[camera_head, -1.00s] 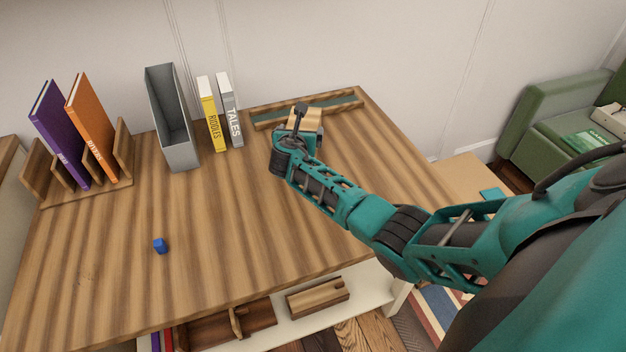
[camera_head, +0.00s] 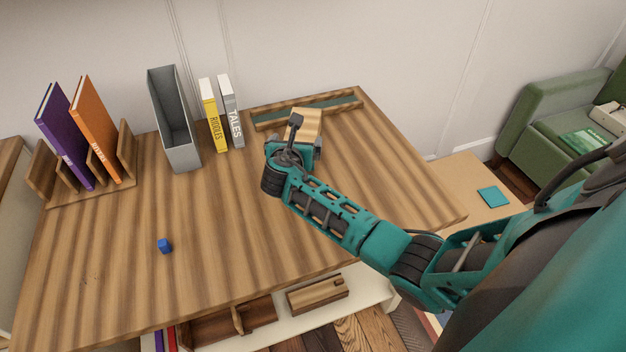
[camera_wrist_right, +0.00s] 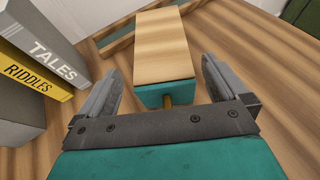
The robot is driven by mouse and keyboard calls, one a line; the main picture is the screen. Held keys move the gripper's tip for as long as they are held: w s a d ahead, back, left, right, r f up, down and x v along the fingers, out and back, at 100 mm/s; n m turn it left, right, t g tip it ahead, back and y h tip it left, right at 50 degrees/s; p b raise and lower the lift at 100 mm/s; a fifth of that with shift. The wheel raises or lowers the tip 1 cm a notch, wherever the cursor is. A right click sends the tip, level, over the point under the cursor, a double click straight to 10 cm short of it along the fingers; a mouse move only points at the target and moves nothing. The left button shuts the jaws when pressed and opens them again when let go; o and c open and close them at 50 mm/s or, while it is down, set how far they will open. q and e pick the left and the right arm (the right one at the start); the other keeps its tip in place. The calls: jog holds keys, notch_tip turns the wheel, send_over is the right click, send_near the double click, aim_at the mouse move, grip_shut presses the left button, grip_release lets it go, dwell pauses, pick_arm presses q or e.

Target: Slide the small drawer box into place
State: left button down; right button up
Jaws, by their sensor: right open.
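The small drawer box (camera_head: 308,122) has a pale wooden top. It sits at the back right of the table, at the near side of a wooden frame (camera_head: 262,123) with a teal inside. In the right wrist view the box (camera_wrist_right: 162,50) shows a teal front with a brass-coloured knob (camera_wrist_right: 168,101) facing me. My right gripper (camera_head: 300,142) is just on the near side of the box. In the right wrist view its fingers (camera_wrist_right: 160,72) are apart, one on each side of the box front, with gaps. How far the box sits in the frame is unclear. My left gripper is out of view.
Yellow (camera_head: 213,120) and grey (camera_head: 231,115) books stand left of the box, beside a grey file holder (camera_head: 178,130). A rack (camera_head: 123,150) with two books is at far left. The table's middle is clear.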

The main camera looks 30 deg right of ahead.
jog(key=shift+s+a, duration=0.1)
jog(key=shift+s, duration=0.05)
dwell(0.3)
jog(key=v, duration=1.2)
jog(key=shift+s+a+r, duration=0.2)
jog(key=shift+a, duration=0.05)
